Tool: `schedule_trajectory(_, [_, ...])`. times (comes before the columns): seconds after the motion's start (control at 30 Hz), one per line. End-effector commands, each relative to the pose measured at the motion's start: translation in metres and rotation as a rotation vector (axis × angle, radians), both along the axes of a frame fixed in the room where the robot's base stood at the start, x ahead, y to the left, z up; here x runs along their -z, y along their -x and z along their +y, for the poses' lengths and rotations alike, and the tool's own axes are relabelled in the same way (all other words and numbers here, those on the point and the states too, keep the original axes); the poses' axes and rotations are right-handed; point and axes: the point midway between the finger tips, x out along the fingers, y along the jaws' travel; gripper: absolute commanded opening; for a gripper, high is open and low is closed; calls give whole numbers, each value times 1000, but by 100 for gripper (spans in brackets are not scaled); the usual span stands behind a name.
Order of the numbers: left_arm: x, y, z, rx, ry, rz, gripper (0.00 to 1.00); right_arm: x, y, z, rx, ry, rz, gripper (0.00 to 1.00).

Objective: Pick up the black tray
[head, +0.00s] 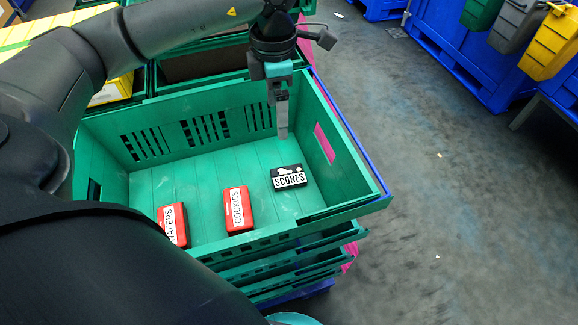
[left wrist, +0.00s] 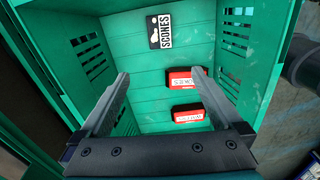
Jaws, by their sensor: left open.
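The black tray, a small flat black box with a white SCONES label (head: 289,177), lies on the floor of the green crate (head: 170,167), toward its right side. It also shows in the left wrist view (left wrist: 160,31), near the top. My left gripper (head: 282,133) points down into the crate, above and behind the black tray and apart from it. In the left wrist view its two fingers (left wrist: 172,88) are spread with nothing between them. My right gripper does not show.
A red COOKIES box (head: 238,209) and a red WAFERS box (head: 173,225) lie in the same crate, left of the black tray. The crate walls stand around them, atop a stack of crates. Blue bins (head: 460,50) stand at the back right.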

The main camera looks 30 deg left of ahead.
Motion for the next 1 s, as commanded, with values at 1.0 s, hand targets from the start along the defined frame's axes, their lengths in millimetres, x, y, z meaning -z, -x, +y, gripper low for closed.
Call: schedule_trajectory(1.0, [136,1,0,0,-1,2,100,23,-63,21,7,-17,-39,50])
